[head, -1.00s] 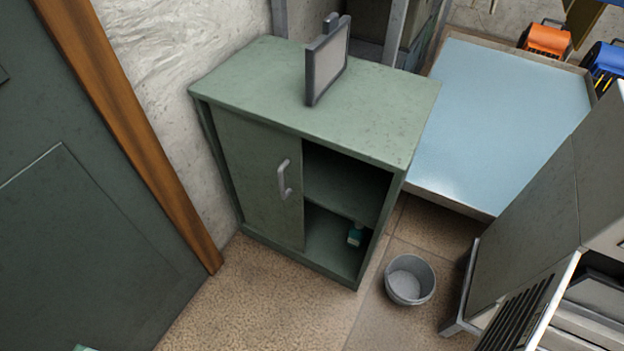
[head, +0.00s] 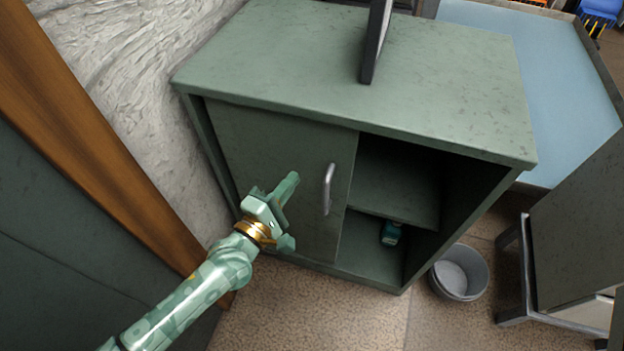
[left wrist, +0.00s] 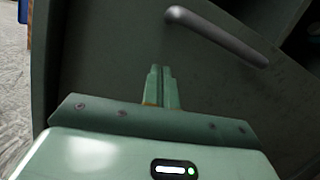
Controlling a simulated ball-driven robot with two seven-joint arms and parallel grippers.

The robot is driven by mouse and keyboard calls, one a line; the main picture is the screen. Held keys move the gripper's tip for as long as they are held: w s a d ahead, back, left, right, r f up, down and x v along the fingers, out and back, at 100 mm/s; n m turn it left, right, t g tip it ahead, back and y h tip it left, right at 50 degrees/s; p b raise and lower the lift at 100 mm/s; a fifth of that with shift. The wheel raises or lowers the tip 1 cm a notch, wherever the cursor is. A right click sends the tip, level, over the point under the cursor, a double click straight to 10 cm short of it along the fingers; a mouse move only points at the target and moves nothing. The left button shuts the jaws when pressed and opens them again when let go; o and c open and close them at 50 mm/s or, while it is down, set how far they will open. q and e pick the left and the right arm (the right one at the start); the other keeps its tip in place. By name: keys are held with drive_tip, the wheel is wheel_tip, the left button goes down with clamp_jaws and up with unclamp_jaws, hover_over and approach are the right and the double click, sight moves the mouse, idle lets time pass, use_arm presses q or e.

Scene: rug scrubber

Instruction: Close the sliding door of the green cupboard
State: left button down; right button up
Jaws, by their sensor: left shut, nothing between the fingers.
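The green cupboard (head: 470,70) stands ahead of me with its right half open. Its sliding door (head: 270,150) covers the left half. The door's grey vertical handle (head: 328,190) sits near the door's right edge; it also shows in the left wrist view (left wrist: 218,36), at the upper right. My left gripper (head: 291,180) is shut and empty in front of the door, to the left of the handle. In the left wrist view its fingertips (left wrist: 160,70) are together, with the handle beyond them to the right. I cannot tell whether they touch the door. My right gripper is not in view.
A small teal bottle (head: 391,233) stands inside the cupboard's open lower compartment. A grey bucket (head: 460,272) is on the floor to the right. A thin dark-framed panel (head: 375,40) stands on top. A wooden post (head: 90,130) and wall are at left.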

sight(324, 164)
use_arm(q)
drive_tip(key=shift+f+x, duration=0.2)
drive_tip(key=shift+x, duration=0.8)
drive_tip(key=d, duration=0.2)
drive_tip(key=s+d+r, duration=0.1)
drive_tip(key=shift+d, duration=0.35)
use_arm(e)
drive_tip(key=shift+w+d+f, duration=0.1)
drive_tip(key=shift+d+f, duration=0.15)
